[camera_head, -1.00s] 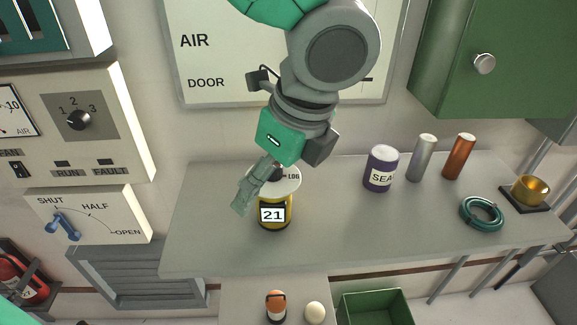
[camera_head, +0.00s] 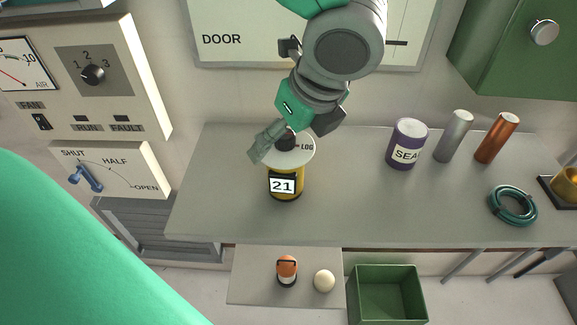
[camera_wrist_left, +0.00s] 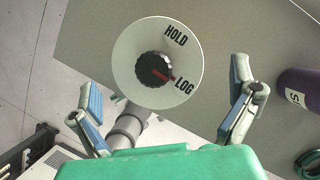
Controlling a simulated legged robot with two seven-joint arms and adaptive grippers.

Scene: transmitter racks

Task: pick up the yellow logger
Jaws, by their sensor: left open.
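The yellow logger (camera_head: 291,190) stands upright on the grey bench, with a "21" display on its front. Its white round top carries a black knob and the word LOG. In the left wrist view the logger's white top (camera_wrist_left: 130,40) shows HOLD and LOG, with the knob's red mark towards LOG. My left gripper (camera_head: 265,142) is at the left edge of the logger's top in the head view, overlapping it. In the left wrist view my left gripper (camera_wrist_left: 164,76) is open, its fingers on either side of the top, apart from it. My right gripper is not in view.
On the bench (camera_head: 340,220) to the right stand a purple can (camera_head: 407,145), a silver cylinder (camera_head: 454,136), a copper cylinder (camera_head: 497,138) and a green hose coil (camera_head: 513,205). A green bin (camera_head: 388,272) is below. A green cabinet (camera_head: 525,60) hangs at upper right.

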